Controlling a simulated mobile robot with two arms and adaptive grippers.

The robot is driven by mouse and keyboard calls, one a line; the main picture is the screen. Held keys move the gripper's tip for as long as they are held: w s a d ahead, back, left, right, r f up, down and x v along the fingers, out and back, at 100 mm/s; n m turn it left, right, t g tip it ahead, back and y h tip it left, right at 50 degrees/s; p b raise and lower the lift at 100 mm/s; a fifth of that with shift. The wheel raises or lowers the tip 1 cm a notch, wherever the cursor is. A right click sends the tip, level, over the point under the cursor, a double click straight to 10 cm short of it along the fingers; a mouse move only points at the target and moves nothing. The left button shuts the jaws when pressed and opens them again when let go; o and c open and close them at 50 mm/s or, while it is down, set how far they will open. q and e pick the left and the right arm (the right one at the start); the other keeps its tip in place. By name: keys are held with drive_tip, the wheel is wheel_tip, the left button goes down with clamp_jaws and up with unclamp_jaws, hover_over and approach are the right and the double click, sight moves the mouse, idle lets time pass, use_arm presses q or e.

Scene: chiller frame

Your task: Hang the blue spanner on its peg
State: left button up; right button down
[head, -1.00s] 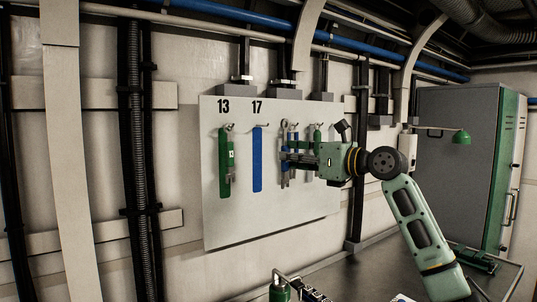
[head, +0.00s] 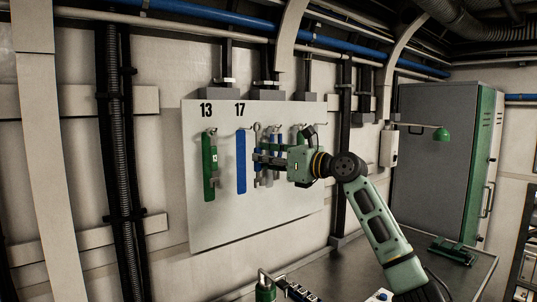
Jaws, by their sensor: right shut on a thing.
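A pale panel (head: 222,222) on the wall carries the labels 13 and 17 and a row of pegs. Under 17 is a blue upright strip (head: 241,163) with a peg (head: 240,130) at its top; nothing seems to hang on that peg. My right gripper (head: 262,160) is shut on the blue spanner (head: 258,128), just right of the strip. The spanner is upright, with its ring end above the fingers and its lower end below them; the fingers hide its middle. I cannot tell its gap to the panel. My left gripper is not in view.
A green tool (head: 209,165) hangs under 13. More pegs and coloured strips sit behind and right of my right gripper, partly hidden. A grey cabinet (head: 440,150) stands at right.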

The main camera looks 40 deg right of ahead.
drive_tip(key=shift+w+d+p, duration=0.1)
drive_tip(key=shift+w+p, duration=0.8)
drive_tip(key=shift+w, duration=0.55)
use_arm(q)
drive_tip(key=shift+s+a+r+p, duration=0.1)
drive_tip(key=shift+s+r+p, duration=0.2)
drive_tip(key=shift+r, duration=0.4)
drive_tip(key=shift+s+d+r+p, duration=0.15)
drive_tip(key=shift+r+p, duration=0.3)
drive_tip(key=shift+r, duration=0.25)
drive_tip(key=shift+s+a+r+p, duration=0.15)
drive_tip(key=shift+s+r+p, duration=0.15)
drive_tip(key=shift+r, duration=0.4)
use_arm(e)
drive_tip(key=shift+w+d+f, duration=0.1)
drive_tip(key=shift+w+f, duration=0.15)
drive_tip(key=shift+w, duration=0.35)
drive_tip(key=shift+w+f, duration=0.2)
drive_tip(key=shift+w, duration=0.4)
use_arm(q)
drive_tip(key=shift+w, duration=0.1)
use_arm(e)
drive_tip(key=shift+f, duration=0.1)
drive_tip(key=c, duration=1.6)
unclamp_jaws()
drive_tip(key=shift+o, duration=0.2)
